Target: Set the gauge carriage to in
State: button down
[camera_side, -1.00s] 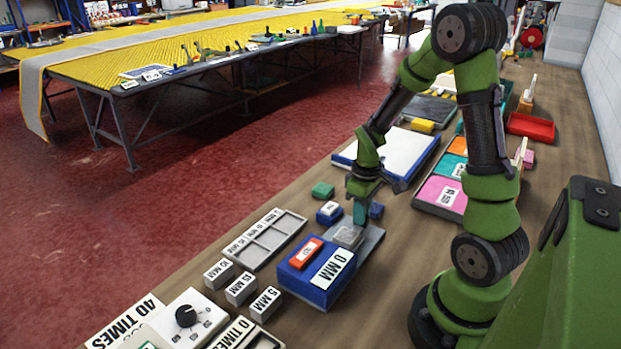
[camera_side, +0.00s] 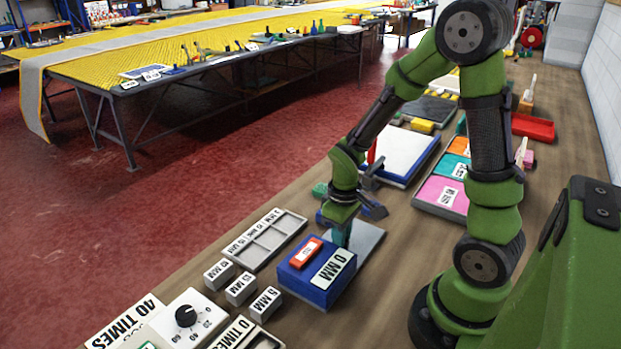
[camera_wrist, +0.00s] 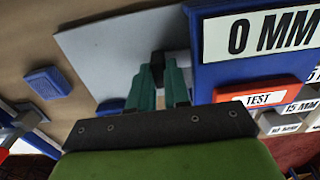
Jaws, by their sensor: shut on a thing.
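The gauge is a blue box (camera_side: 315,271) with a 0 MM label and a red TEST button (camera_side: 305,254). A flat grey plate (camera_side: 369,238) extends from its far side. My gripper (camera_side: 341,236) is low over this plate, close beside the blue box. In the wrist view, the green fingertips (camera_wrist: 160,82) are closed around a small black piece, which I take for part of the gauge carriage (camera_wrist: 157,66). The rest of the carriage is mostly hidden by the fingers. In that view, the blue box (camera_wrist: 200,72) is just right of the fingers.
Labelled grey blocks (camera_side: 241,289) and a compartment tray (camera_side: 268,243) stand left of the gauge. A dial panel (camera_side: 188,318) is at the front. A small blue block (camera_wrist: 47,82) lies near the plate. A white board (camera_side: 405,152) is farther back.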

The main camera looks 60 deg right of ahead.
jog(key=shift+a, duration=0.4)
jog(key=c, duration=1.1)
grip_release()
jog(key=shift+d, duration=0.55)
jog(key=d, duration=0.9)
jog(key=shift+d, duration=0.35)
notch_tip(320, 180, up, 17)
jog(key=shift+m, duration=0.4)
jog(key=shift+w+d+f, duration=0.2)
jog(key=shift+w+d, duration=0.8)
jog(key=shift+w, duration=0.1)
jog(key=shift+w+d+f, duration=0.25)
jog(key=shift+w+d, duration=0.8)
jog(key=shift+w, duration=0.1)
jog(key=shift+w+d+f, duration=0.2)
jog(key=shift+w+d, duration=0.8)
jog(key=shift+w, duration=0.1)
